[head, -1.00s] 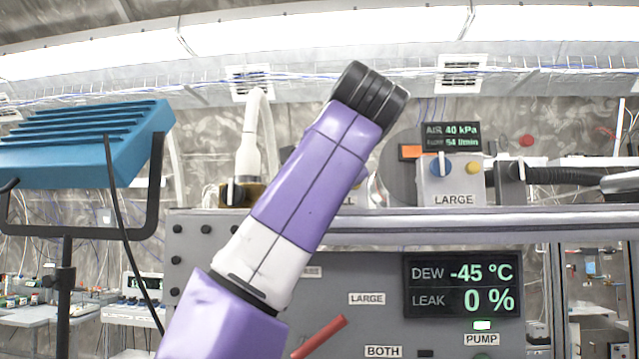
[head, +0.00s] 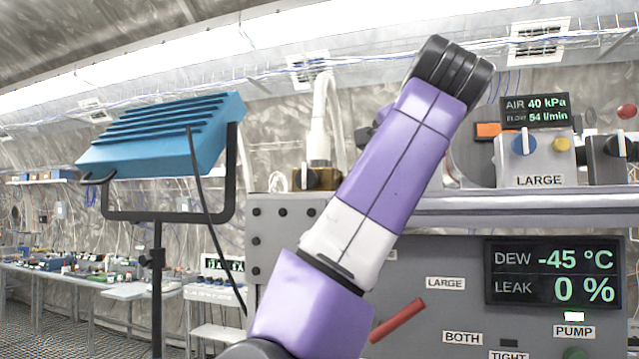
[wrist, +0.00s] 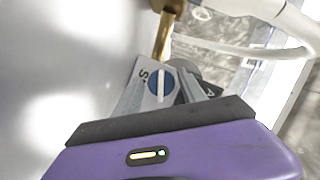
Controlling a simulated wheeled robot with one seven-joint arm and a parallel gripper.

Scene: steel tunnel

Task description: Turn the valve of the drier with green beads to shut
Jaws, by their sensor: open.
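No green beads show in either view, so I cannot tell which drier holds them. In the wrist view, a blue round knob (wrist: 160,83) with a white bar sits on a grey box (wrist: 144,78) whose label begins with S. My gripper (wrist: 163,94) is open, its two grey fingers on either side of this knob in the picture; I cannot tell whether they touch it. In the head view my arm hides the gripper and this knob. Another blue knob (head: 523,145) with an upright white bar is on the box labelled LARGE (head: 540,165).
A brass fitting (wrist: 165,38) and a white hose (wrist: 245,50) are close ahead of the fingers. A blue lamp (head: 165,135) on a black stand is at left. The grey panel (head: 430,270) has a red handle (head: 398,320) and a display (head: 552,274) reading -45 °C and 0 %.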

